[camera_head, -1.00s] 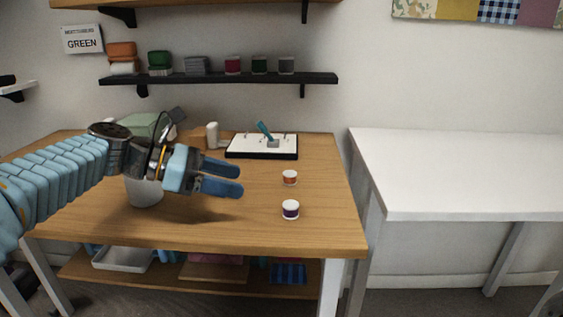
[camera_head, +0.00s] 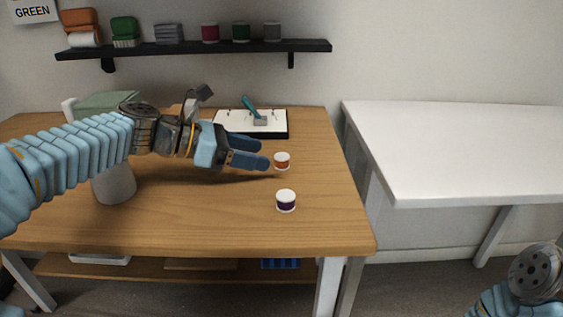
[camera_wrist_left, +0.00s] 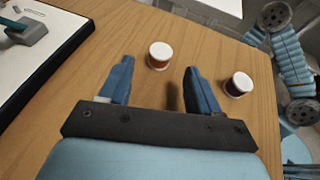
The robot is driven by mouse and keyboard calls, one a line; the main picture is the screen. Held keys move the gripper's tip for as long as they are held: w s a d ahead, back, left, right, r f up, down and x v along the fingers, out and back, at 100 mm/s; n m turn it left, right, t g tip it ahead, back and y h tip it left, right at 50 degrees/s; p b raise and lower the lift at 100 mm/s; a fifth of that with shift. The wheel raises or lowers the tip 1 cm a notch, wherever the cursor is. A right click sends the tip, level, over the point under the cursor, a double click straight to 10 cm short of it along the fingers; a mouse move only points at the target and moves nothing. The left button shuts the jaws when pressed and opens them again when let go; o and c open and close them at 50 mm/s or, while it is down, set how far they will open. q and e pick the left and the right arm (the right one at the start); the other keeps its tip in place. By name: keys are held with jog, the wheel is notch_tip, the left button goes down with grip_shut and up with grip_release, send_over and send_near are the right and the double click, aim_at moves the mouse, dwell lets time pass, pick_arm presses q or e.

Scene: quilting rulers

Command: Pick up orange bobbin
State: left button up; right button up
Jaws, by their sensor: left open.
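The orange bobbin (camera_head: 282,161), white-topped with an orange band, stands upright on the wooden table (camera_head: 200,225). My left gripper (camera_head: 268,154) is open and empty just to the left of it, fingers pointing toward it. In the left wrist view the orange bobbin (camera_wrist_left: 159,56) stands just beyond the left finger, ahead of the gap between the open fingers (camera_wrist_left: 162,82). A purple bobbin (camera_head: 286,200) with a white top stands nearer the table's front edge. It also shows in the left wrist view (camera_wrist_left: 238,85), to the right of the right finger.
A white board with a teal-handled tool (camera_head: 250,122) lies at the back of the table. A white table (camera_head: 450,150) stands to the right. A black shelf (camera_head: 200,49) hangs above.

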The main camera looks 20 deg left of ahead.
aim_at(276, 157)
pick_arm(q)
jog(key=x, duration=0.5)
jog(key=shift+d, duration=0.1)
jog(key=c, duration=1.1)
jog(key=shift+r, duration=0.1)
